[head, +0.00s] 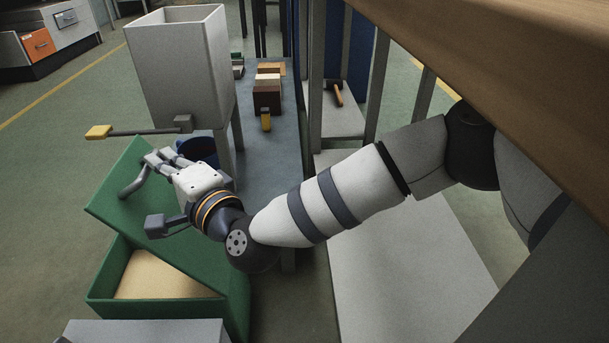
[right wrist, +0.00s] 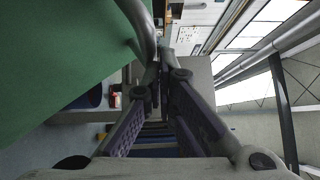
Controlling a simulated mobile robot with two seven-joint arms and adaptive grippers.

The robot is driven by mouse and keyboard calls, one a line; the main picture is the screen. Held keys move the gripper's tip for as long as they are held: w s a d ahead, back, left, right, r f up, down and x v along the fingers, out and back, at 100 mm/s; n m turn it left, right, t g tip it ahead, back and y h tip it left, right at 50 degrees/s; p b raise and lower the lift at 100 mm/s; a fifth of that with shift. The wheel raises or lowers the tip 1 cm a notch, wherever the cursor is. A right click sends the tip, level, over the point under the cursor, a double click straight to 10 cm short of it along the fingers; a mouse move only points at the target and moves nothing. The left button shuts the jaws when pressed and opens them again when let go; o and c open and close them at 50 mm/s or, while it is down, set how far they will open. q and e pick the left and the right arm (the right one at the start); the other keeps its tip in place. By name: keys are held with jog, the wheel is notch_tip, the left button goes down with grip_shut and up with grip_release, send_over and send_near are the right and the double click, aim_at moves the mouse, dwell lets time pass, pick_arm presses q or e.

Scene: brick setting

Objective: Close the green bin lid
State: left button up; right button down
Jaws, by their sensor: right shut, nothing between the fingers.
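The green bin (head: 103,283) stands at the lower left in the head view, with tan material (head: 160,277) inside. Its green lid (head: 118,215) is raised and tilted, leaving the front of the bin uncovered. A grey curved handle (head: 132,180) is on the lid. My right gripper (head: 160,157) is at the lid's upper part, close beside the handle; its fingers are shut and empty. In the right wrist view the lid (right wrist: 60,60) fills the left and the handle passes by the fingertips; whether they touch is unclear. My left gripper is out of view.
A grey hopper (head: 180,65) with a yellow-ended lever (head: 98,132) stands behind the lid, near a blue container (head: 200,150). Bricks (head: 267,97) lie on a grey bench. A wooden surface (head: 520,50) overhangs the upper right. Floor at left is clear.

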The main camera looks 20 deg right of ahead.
aim_at(128, 164)
jog(key=shift+w+a+f+b, duration=0.1)
jog(key=shift+a+f+b, duration=0.2)
jog(key=shift+a, duration=0.55)
jog(key=shift+w+a+f+b, duration=0.2)
jog(key=shift+a+f, duration=0.1)
jog(key=shift+a, duration=0.55)
jog(key=shift+w+a+f+b, duration=0.1)
jog(key=shift+a+f+b, duration=0.2)
jog(key=shift+a, duration=0.55)
